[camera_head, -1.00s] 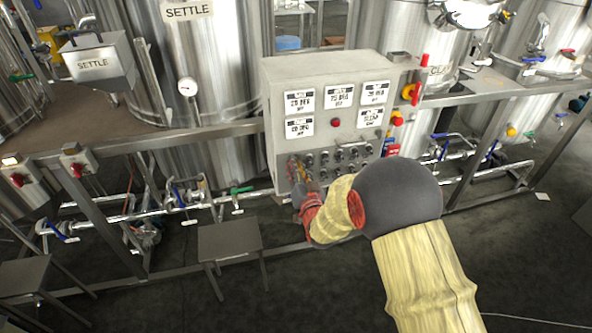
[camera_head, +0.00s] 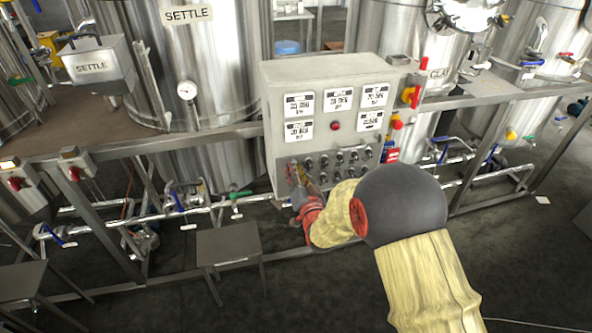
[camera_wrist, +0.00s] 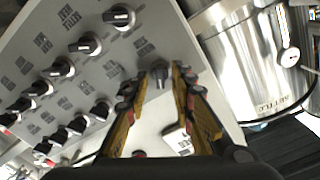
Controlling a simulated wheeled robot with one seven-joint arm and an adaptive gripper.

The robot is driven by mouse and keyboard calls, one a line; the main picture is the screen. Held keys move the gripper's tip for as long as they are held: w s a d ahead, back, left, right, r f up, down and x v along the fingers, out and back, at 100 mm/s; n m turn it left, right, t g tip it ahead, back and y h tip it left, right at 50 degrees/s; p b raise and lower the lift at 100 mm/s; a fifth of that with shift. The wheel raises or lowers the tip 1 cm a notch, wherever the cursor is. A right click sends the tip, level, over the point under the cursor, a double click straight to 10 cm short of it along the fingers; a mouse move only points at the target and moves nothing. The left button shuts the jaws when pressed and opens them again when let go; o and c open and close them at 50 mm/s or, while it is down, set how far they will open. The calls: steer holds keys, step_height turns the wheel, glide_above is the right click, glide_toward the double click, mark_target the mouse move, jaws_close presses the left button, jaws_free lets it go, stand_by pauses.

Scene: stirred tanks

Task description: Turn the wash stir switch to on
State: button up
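The grey control panel (camera_head: 345,139) carries rows of black rotary knobs below several white displays. In the wrist view a black knob (camera_wrist: 158,74) with a pale pointer lies between the two fingertips of my gripper (camera_wrist: 160,77). The fingers are spread, with one on each side of this knob; I cannot tell whether they touch it. In the head view my gripper (camera_head: 298,178) is at the lower left of the panel, over the leftmost knobs, and hides part of them. The small labels are too blurred to read, so I cannot tell which knob is the wash stir switch.
Other knobs (camera_wrist: 118,17) sit close by on the panel. Steel tanks (camera_head: 215,60) stand behind, pipes (camera_head: 180,209) run below, and a small grey table (camera_head: 229,245) stands at front left.

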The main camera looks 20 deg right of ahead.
steer(key=s, duration=1.2)
stand_by(0.5)
